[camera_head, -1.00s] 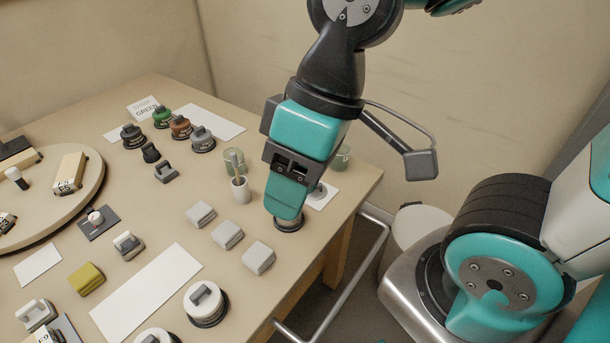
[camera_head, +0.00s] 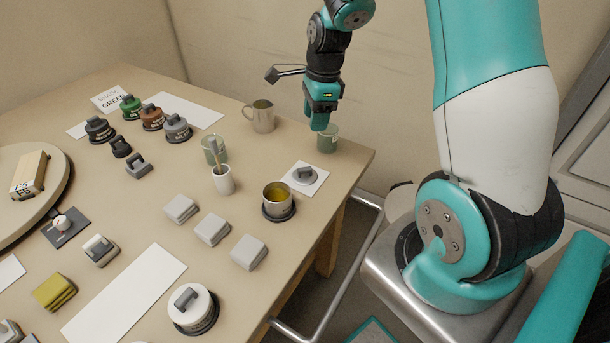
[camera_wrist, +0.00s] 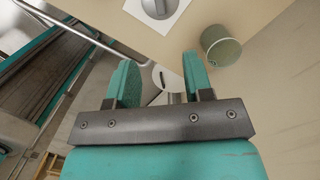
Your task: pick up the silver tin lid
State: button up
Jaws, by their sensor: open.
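The silver tin lid (camera_head: 304,174), a grey disc with a raised grip, lies on a white square card (camera_head: 317,186) near the table's right edge. In the wrist view the lid (camera_wrist: 158,7) is partly cut off at the top. An open tin (camera_head: 277,203) with yellow contents stands just in front of it on a dark base. My gripper (camera_head: 321,125) is beyond the lid, above the table's far right corner. In the wrist view my gripper (camera_wrist: 160,80) has its fingers apart with nothing between them.
A green cup (camera_head: 327,140) stands near my gripper at the corner, with a metal jug (camera_head: 260,117) to its left. A white cup with a stick (camera_head: 223,181) and grey blocks (camera_head: 212,229) stand left of the open tin.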

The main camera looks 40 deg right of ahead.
send_over(305, 168)
jog(key=f, duration=1.1)
jog(key=shift+s+d, duration=0.25)
jog(key=shift+s, duration=0.1)
jog(key=f, duration=0.4)
jog(key=shift+w+a+f, duration=0.2)
jog(key=shift+w+a, duration=0.1)
grip_shut()
